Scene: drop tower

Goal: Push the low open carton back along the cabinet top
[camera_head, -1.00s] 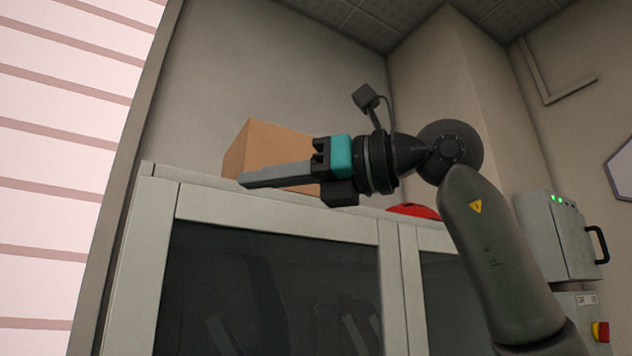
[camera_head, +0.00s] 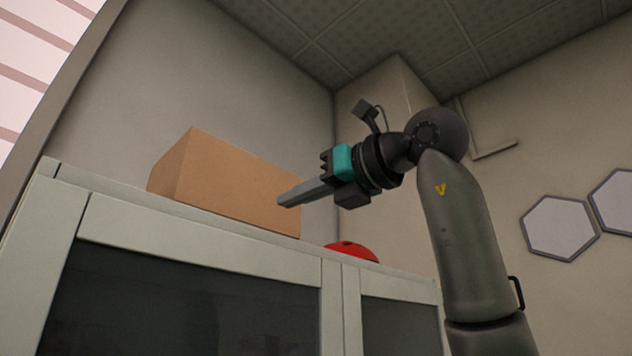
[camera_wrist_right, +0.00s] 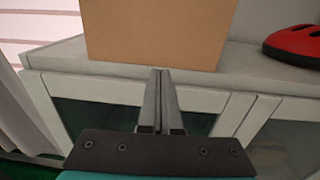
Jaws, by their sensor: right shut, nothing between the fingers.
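The brown carton (camera_head: 222,185) sits upright on the top of the pale cabinet (camera_head: 200,221), near its front edge in the head view. In the right wrist view the carton (camera_wrist_right: 155,30) stands straight ahead of the fingers, its plain front face towards me. My right gripper (camera_head: 283,201) is shut and empty, its fingers pointing at the carton's front face near its right end. The fingertips also show in the right wrist view (camera_wrist_right: 160,72), close to the carton's lower edge; whether they touch I cannot tell. The carton's inside is hidden. My left gripper is out of view.
A red helmet (camera_head: 351,251) lies on the cabinet top to the right of the carton; it also shows in the right wrist view (camera_wrist_right: 296,44). A wall rises behind the cabinet. Cabinet top between carton and helmet is bare.

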